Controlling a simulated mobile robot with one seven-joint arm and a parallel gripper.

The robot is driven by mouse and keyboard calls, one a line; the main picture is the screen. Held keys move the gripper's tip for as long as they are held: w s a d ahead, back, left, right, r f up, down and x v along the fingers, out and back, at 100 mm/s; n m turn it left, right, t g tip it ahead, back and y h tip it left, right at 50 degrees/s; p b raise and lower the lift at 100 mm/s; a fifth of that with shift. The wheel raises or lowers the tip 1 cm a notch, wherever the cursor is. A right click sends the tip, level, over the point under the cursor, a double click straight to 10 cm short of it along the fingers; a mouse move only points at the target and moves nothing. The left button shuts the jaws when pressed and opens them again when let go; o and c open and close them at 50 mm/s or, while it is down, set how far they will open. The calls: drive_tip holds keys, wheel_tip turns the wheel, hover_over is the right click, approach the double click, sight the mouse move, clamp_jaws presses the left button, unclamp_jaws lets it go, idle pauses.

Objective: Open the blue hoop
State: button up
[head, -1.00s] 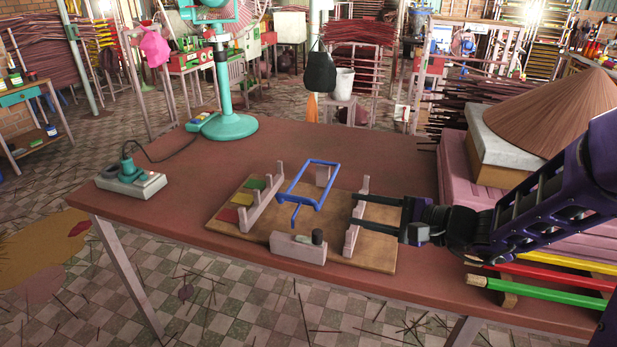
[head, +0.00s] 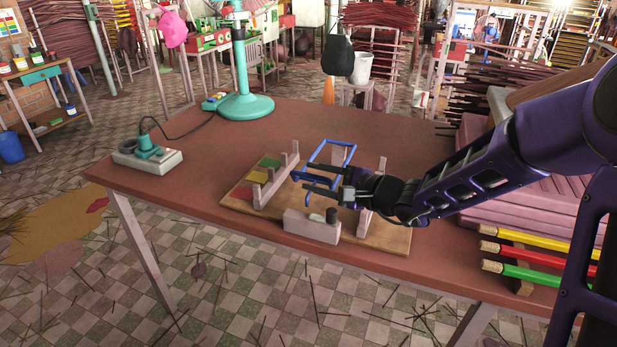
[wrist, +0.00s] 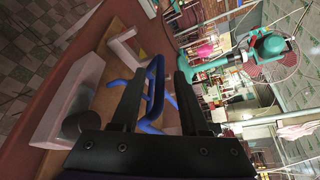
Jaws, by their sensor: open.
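The blue hoop (head: 331,143) is a rectangular frame with a bent lower arm, raised above a brown board (head: 391,238) with pale posts. It stands between the left post rail (head: 272,186) and the right post (head: 365,218). My gripper (head: 306,182) reaches in from the right, its two dark fingers open around the near lower part of the hoop. In the wrist view the blue hoop (wrist: 154,88) shows between the open fingers (wrist: 158,85). I cannot tell whether they touch it.
A pale front block (head: 312,226) with a dark knob (head: 331,215) lies close below my gripper. A green fan stand (head: 241,104) and a power strip (head: 148,160) are at the back left. Colored rods (head: 530,276) lie at the right.

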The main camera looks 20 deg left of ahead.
drive_tip(key=shift+x, duration=1.1)
clamp_jaws()
idle(0.7)
